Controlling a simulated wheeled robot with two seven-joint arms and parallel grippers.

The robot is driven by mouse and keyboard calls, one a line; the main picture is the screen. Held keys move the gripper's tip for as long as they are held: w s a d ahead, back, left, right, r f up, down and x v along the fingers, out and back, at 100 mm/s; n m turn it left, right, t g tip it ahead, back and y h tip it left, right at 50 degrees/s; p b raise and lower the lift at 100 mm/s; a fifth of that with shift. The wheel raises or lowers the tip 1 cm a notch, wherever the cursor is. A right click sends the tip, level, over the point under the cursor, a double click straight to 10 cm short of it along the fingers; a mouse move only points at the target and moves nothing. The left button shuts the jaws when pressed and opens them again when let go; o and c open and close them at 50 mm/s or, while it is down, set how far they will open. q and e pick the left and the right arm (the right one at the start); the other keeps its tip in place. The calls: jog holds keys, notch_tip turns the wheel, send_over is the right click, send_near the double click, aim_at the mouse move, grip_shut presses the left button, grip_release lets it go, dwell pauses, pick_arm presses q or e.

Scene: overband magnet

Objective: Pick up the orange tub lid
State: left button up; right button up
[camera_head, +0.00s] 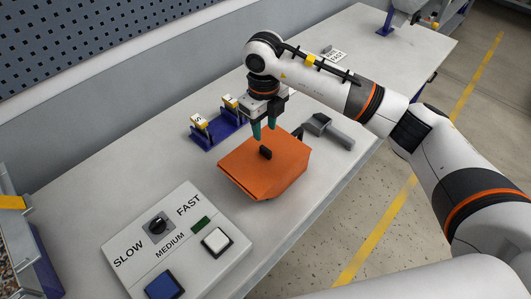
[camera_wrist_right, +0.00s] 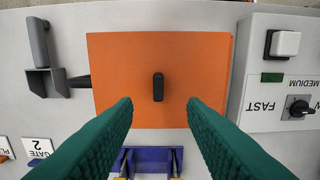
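The orange tub lid (camera_head: 262,158) covers an orange tub (camera_head: 270,188) on the grey table, with a small black knob (camera_head: 265,152) at its middle. In the right wrist view the lid (camera_wrist_right: 125,75) lies flat below me, and its knob (camera_wrist_right: 158,87) stands ahead of and between my fingertips. My right gripper (camera_head: 264,132) is above the lid, with its green fingers pointing down. In the right wrist view the fingers (camera_wrist_right: 160,105) are spread wide with nothing between them. My left gripper is not in view.
A speed panel (camera_head: 180,243) with a dial and buttons stands at the front left. A blue rack (camera_head: 217,130) with yellow-topped pieces is behind the tub. A grey-handled tool (camera_head: 330,132) lies to the right.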

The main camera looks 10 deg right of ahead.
aim_at(265, 148)
notch_tip(265, 148, down, 3)
jog(key=shift+r+p, duration=0.15)
jog(key=shift+p, duration=0.15)
notch_tip(265, 148, down, 4)
jog(key=shift+d+f+p, duration=0.15)
jog(key=shift+p, duration=0.95)
jog(key=shift+f, duration=0.5)
grip_shut()
